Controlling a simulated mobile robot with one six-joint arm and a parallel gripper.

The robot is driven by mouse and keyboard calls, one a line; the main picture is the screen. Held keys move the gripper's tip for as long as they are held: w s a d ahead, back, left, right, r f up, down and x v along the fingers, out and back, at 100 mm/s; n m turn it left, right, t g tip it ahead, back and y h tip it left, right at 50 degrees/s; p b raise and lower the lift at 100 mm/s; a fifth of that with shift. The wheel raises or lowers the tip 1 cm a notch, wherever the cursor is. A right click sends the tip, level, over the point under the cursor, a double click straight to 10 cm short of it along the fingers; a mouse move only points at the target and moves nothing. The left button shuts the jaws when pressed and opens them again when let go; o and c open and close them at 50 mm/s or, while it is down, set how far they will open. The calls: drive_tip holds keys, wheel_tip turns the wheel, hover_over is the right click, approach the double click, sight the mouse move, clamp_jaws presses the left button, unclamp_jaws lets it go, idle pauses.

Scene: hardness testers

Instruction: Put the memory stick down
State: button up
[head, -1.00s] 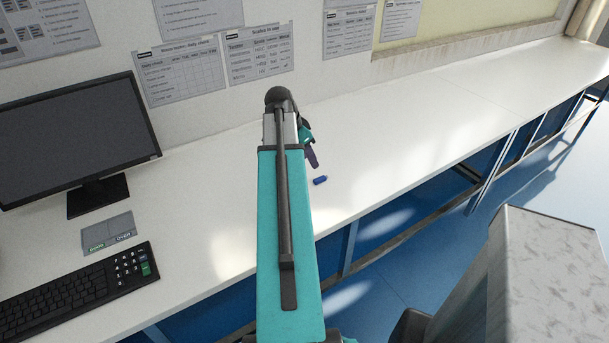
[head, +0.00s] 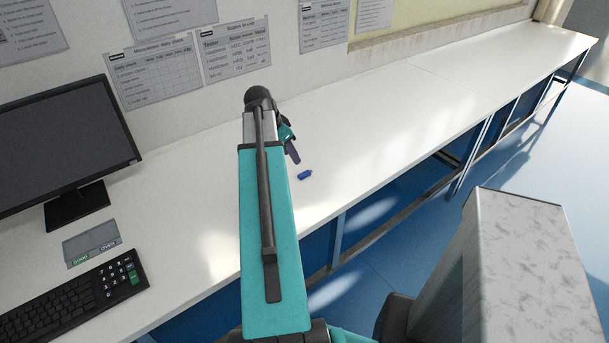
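The memory stick is a small blue piece (head: 305,175) near the front edge of the white bench, just below and right of my gripper's tip in the head view. It appears to lie on the bench top, with a small gap from the dark finger. My gripper (head: 291,151) shows only in part, as a dark finger and a teal piece beyond my arm. My arm hides the rest of it, so its opening does not show.
A monitor (head: 62,140), a grey pad (head: 92,243) and a black keyboard (head: 75,302) are on the left of the bench. The white bench (head: 430,95) is clear to the right. Paper sheets hang on the wall behind.

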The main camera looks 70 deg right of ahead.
drive_tip(key=p, duration=0.1)
approach(302, 174)
drive_tip(key=shift+x, duration=1.15)
drive_tip(key=shift+s+d, duration=0.1)
drive_tip(key=shift+f, duration=0.1)
drive_tip(key=shift+p+x, duration=1.1)
drive_tip(key=shift+x, duration=1.45)
clamp_jaws()
